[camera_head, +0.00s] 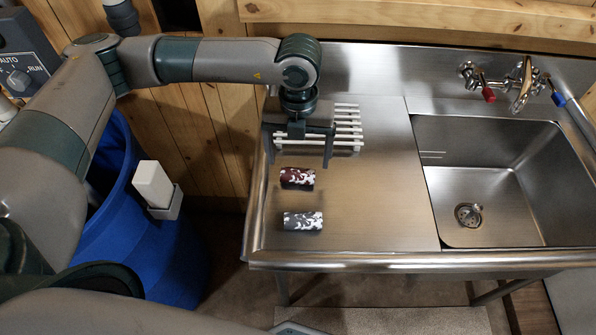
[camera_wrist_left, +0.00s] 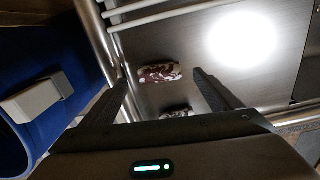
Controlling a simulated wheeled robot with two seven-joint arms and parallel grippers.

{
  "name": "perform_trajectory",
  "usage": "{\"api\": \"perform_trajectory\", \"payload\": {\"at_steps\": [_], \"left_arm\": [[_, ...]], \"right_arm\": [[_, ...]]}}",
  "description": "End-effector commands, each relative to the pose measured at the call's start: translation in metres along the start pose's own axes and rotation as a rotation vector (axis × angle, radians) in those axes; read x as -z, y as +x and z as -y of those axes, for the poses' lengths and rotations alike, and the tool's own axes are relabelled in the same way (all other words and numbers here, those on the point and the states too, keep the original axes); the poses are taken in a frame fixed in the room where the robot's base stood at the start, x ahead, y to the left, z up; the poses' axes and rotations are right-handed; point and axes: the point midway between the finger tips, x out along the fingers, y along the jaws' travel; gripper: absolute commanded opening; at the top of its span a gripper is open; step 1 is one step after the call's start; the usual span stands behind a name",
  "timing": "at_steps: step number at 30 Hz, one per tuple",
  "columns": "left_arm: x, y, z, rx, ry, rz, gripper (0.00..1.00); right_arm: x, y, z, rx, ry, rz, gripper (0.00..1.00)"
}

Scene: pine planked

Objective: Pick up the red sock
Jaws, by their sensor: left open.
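The red sock (camera_head: 297,178) is a small rolled bundle, dark red with a white pattern. It lies on the steel drainboard (camera_head: 370,215), left of the sink. A similar grey and white rolled bundle (camera_head: 303,221) lies just in front of it. My left gripper (camera_head: 298,160) is open and empty, above the drainboard and slightly behind the red sock. In the left wrist view the red sock (camera_wrist_left: 160,73) shows between the two spread fingers (camera_wrist_left: 165,85), apart from them. The grey bundle (camera_wrist_left: 177,112) is partly hidden there by the gripper body. My right gripper is not seen.
A white slatted rack (camera_head: 348,125) lies at the back of the drainboard, close behind the gripper. The sink basin (camera_head: 500,190) with taps (camera_head: 515,82) is at the right. A blue bin (camera_head: 140,235) stands left, with a white box (camera_head: 152,184) at its rim.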

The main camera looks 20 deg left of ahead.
Motion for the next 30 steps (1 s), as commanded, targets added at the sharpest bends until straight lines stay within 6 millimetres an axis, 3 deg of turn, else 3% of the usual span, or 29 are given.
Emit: {"api": "perform_trajectory", "payload": {"at_steps": [3,6,12,25,30], "left_arm": [[0.004,0.011,-0.002,-0.003,-0.001,-0.004,0.84],[0.004,0.026,-0.002,-0.002,-0.002,-0.003,0.84],[0.003,0.038,-0.001,-0.001,-0.002,-0.001,0.84],[0.003,0.038,-0.001,0.000,-0.001,0.000,0.84],[0.003,0.038,-0.001,0.000,-0.001,0.000,0.44]], "right_arm": [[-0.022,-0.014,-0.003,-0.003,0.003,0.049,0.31],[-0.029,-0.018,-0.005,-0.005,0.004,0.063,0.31],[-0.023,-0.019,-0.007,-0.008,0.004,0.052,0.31],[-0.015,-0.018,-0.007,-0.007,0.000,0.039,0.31],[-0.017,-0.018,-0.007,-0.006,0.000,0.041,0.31]]}}
